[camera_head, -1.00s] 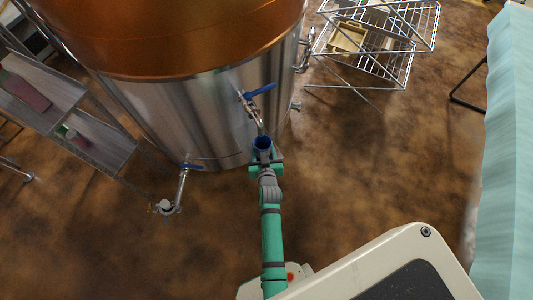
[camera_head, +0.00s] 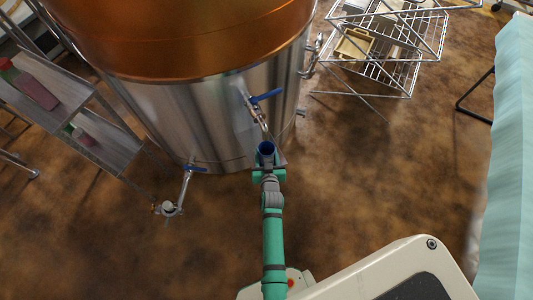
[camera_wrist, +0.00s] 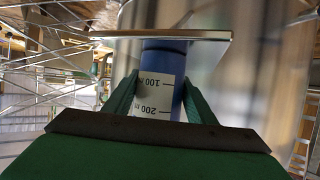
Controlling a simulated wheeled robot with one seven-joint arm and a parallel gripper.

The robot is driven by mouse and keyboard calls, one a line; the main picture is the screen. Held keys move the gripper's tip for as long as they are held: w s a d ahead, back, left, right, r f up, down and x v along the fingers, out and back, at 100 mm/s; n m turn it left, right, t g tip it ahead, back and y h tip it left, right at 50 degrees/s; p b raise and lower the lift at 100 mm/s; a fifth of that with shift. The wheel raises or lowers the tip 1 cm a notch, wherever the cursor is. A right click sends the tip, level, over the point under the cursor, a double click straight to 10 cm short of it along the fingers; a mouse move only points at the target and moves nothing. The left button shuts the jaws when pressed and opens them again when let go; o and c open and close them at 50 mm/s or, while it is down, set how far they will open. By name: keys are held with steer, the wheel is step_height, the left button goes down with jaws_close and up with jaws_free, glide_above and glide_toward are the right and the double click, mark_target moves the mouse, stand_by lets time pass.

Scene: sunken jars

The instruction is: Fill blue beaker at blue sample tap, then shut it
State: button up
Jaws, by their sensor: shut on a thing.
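My gripper (camera_head: 268,171) is shut on the blue beaker (camera_head: 266,148). In the wrist view the beaker (camera_wrist: 162,75) sits between the green fingers, with a white volume scale on its side that reads upside down. In the head view its open top is just below the spout of the blue sample tap (camera_head: 264,98), on the side of the steel and copper tank (camera_head: 215,105). The tap has a blue lever handle. I cannot tell whether liquid is flowing or what is in the beaker.
Another blue-handled valve (camera_head: 190,168) with a pipe stands low at the tank's left. A metal shelf (camera_head: 100,150) holds bottles at left. A wire rack (camera_head: 385,50) with a tan bin stands at the back right. The floor right of my arm is clear.

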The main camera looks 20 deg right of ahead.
steer(key=o, duration=1.3)
steer(key=v, duration=1)
steer(key=shift+s+a+r, duration=0.15)
steer(key=shift+s, duration=0.2)
